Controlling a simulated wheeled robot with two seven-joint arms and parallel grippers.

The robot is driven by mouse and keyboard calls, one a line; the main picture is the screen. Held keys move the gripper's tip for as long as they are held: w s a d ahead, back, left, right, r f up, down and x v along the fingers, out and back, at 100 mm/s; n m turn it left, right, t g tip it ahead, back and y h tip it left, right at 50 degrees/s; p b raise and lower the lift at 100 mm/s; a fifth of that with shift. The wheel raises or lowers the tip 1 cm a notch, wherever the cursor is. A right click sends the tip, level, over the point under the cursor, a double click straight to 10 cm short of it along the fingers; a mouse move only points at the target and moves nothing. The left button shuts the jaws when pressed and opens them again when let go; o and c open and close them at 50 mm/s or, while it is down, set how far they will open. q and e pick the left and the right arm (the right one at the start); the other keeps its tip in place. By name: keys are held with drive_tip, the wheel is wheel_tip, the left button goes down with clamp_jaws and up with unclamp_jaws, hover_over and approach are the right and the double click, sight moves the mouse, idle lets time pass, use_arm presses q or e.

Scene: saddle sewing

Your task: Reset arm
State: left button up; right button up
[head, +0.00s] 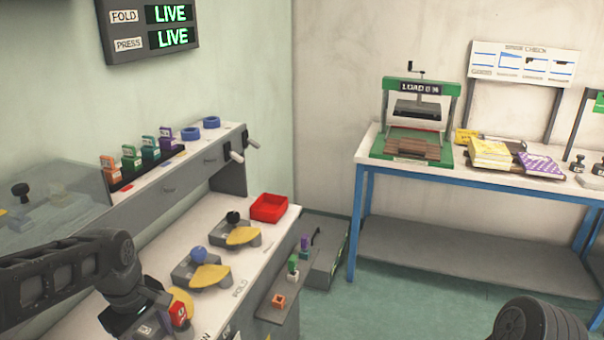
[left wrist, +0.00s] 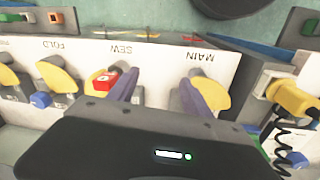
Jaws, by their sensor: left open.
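My left arm comes in from the left in the head view, with its gripper (head: 150,325) low over the near end of the grey-white control bench (head: 222,287). In the left wrist view the two fingers of the left gripper (left wrist: 158,92) are apart, with nothing between them. They are over the bench edge near the upside-down labels SEW and MAIN. A small red tag (left wrist: 104,80) is beside one finger, by a yellow paddle; it also shows in the head view (head: 178,313). Contact between finger and tag cannot be told. My right gripper is not in view.
Yellow paddles (head: 243,236) with knobs line the bench; a red tray (head: 268,208) sits at its far end. A blue-legged table (head: 359,150) carries a green press (head: 385,95). A wall display (head: 148,28) reads LIVE twice.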

use_arm(q)
drive_tip(key=w+d+f+m+t+h, duration=0.1)
drive_tip(key=w+d+f+m+t, duration=0.2)
drive_tip(key=w+d+f+m, duration=0.25)
drive_tip(key=s+d+f+m+h, duration=0.2)
drive_tip(key=d+f+m, duration=0.2)
drive_tip(key=d+f, duration=0.75)
drive_tip(key=s+d+f+g, duration=0.1)
drive_tip(key=s+d+f, duration=0.2)
drive_tip(key=s+f, duration=0.5)
drive_tip(key=s+d+f+m+g+h, duration=0.1)
drive_tip(key=s+d+f, duration=0.3)
drive_tip(key=s+f, duration=0.4)
drive_tip(key=s+g, duration=0.1)
drive_tip(key=s, duration=0.3)
drive_tip(key=shift+s+d+f+g, duration=0.25)
drive_tip(key=shift+s+g, duration=0.05)
